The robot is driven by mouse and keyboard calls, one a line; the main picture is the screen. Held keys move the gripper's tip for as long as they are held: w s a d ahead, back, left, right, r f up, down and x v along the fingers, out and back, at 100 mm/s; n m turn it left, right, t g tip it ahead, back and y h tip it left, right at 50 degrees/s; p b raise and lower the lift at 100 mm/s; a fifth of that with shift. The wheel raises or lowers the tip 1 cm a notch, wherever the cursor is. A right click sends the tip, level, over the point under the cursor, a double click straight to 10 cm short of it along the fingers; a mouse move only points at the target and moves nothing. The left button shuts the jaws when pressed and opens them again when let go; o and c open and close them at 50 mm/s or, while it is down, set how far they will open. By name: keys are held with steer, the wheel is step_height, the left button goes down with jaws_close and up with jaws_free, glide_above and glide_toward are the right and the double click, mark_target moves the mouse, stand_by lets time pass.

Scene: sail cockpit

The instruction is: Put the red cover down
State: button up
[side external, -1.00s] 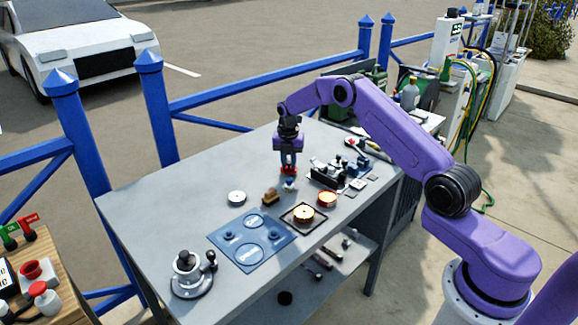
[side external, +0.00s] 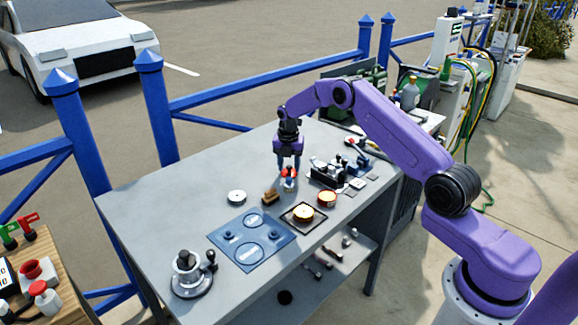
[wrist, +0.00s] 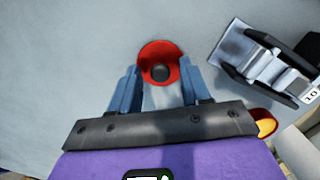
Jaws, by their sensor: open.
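The red cover (side external: 289,174) is a small red piece near the middle of the grey table. In the wrist view it is a round red shape (wrist: 145,52) with a dark knob in its middle. My gripper (side external: 289,168) points down right over it. In the wrist view the two blue-grey fingers of my gripper (wrist: 158,88) are spread, one at each side of the cover's near edge. A small pale and blue piece (side external: 289,186) shows just below the cover in the side view. How the cover rests on it is too small to tell.
A black and silver device (side external: 328,173) stands close to the right. A red-rimmed round dish (side external: 327,198), a tray with a round yellowish piece (side external: 303,214), a brown block (side external: 270,196) and a white disc (side external: 237,197) lie nearer. The table behind and left is clear.

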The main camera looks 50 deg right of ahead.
mark_target(288, 175)
step_height(288, 175, up, 12)
steer(key=a, duration=0.1)
steer(key=shift+s+a+f, duration=0.15)
steer(key=shift+s, duration=0.25)
steer(key=s+a+r+m, duration=0.25)
steer(key=s+a, duration=0.35)
steer(key=a, duration=0.3)
steer(key=s+a+r+m, duration=0.2)
steer(key=s+a+r, duration=0.3)
steer(key=a, duration=0.4)
steer(key=s+a+r+m+y, duration=0.1)
steer(key=s+a+m, duration=0.3)
steer(key=s, duration=1.2)
steer(key=s+d+f+m, duration=0.1)
steer(key=s+d+m, duration=0.1)
steer(key=s, duration=0.8)
steer(key=s+d+f+m, duration=0.1)
steer(key=s, duration=0.9)
steer(key=shift+s+d+f+m+g+y, duration=0.15)
steer(key=shift+s+d+m+g+y, duration=0.15)
steer(key=shift+s+d+m, duration=0.05)
